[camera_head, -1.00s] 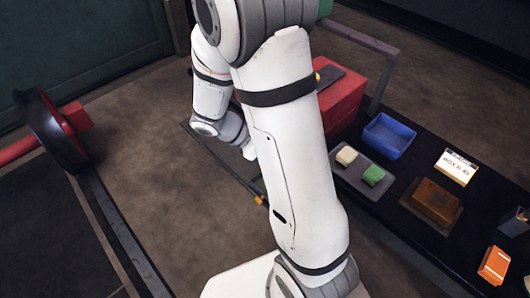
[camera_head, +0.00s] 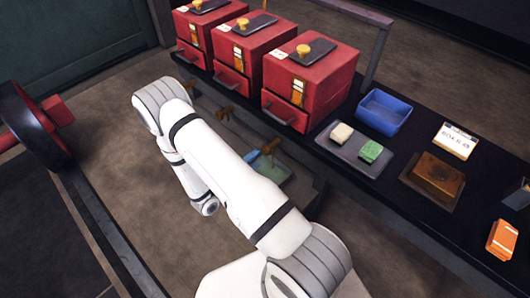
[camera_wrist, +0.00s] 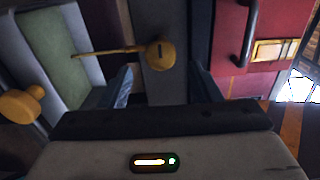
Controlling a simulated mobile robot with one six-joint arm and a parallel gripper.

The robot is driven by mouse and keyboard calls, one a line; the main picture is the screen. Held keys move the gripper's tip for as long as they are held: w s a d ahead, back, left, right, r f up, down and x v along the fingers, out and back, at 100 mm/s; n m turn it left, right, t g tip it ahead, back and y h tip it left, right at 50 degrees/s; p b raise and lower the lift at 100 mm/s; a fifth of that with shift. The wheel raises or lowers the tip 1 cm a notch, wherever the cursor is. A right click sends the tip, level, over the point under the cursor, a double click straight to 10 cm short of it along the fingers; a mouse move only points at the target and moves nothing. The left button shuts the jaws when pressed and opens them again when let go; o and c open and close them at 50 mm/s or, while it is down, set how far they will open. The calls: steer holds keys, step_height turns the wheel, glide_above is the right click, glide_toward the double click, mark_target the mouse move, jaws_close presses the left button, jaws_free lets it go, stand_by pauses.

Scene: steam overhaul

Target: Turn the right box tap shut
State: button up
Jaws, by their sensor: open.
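The right red box (camera_head: 312,85) stands on the dark bench in the head view. A brass tap (camera_head: 269,148) sits low in front of it, above a pale green pan (camera_head: 268,170). In the wrist view, a brass lever with a round knob (camera_wrist: 160,54) points left across the picture. It lies just beyond my gripper (camera_wrist: 163,85), whose two fingers are apart with nothing between them. I cannot tell for certain which box this lever belongs to. My gripper's fingers are not seen in the head view.
Two more red boxes (camera_head: 250,55) stand to the left, with another brass tap (camera_head: 226,114) below. A blue bin (camera_head: 383,112), a tray (camera_head: 350,155) and a brown block (camera_head: 437,177) lie on the bench. A red drawer handle (camera_wrist: 249,35) and a second brass knob (camera_wrist: 20,105) are close in the wrist view.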

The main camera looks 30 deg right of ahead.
mark_target(265, 152)
steer(key=x, duration=0.6)
steer(key=shift+d, duration=0.35)
steer(key=shift+c, duration=0.4)
